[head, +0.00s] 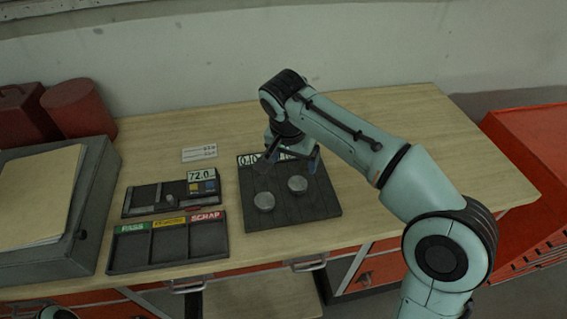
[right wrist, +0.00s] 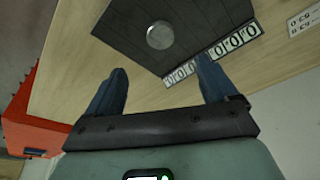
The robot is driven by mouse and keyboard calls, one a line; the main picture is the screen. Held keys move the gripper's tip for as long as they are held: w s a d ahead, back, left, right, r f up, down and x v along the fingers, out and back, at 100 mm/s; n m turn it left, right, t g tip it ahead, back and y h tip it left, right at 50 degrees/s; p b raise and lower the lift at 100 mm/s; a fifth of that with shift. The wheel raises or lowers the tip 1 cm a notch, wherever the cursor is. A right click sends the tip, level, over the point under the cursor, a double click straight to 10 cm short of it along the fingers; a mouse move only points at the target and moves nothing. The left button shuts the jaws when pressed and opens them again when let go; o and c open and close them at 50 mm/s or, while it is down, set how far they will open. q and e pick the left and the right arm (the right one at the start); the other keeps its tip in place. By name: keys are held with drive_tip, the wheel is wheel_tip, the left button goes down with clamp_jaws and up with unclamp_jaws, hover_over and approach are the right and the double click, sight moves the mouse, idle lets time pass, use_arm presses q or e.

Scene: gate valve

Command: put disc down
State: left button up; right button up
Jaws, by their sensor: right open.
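Two round grey discs lie on a dark mat (head: 315,207) on the workbench: a nearer-left disc (head: 264,201) and a farther-right disc (head: 298,184). My right gripper (head: 291,162) is over the far part of the mat, behind the discs. In the right wrist view its two blue fingers (right wrist: 160,66) are spread wide with nothing between them. One disc (right wrist: 160,35) shows there on the mat, beyond the fingertips and apart from them. The other disc is not visible in that view. My left gripper is not in view.
A tray with PASS, a yellow-labelled section and SCRAP (head: 167,242) has empty compartments. Behind it is a gauge fixture with a 72.0 display (head: 201,175). A grey case (head: 95,190) and red containers (head: 78,108) stand left. The bench's right side is clear. A red cabinet (head: 525,165) stands right.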

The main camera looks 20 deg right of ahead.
drive_tip(key=b, duration=0.1)
hover_over(298, 183)
drive_tip(key=s+a, duration=0.2)
drive_tip(key=x, duration=0.4)
drive_tip(key=s+a+x, duration=0.1)
drive_tip(key=x, duration=0.1)
drive_tip(key=shift+d+f, duration=0.1)
drive_tip(key=shift+f, duration=0.5)
drive_tip(key=shift+w+x, duration=0.2)
drive_tip(key=shift+x, duration=1.3)
drive_tip(key=shift+w+x, duration=0.15)
drive_tip(key=shift+x, duration=1.35)
drive_tip(key=shift+r, duration=0.25)
drive_tip(key=c, duration=1.5)
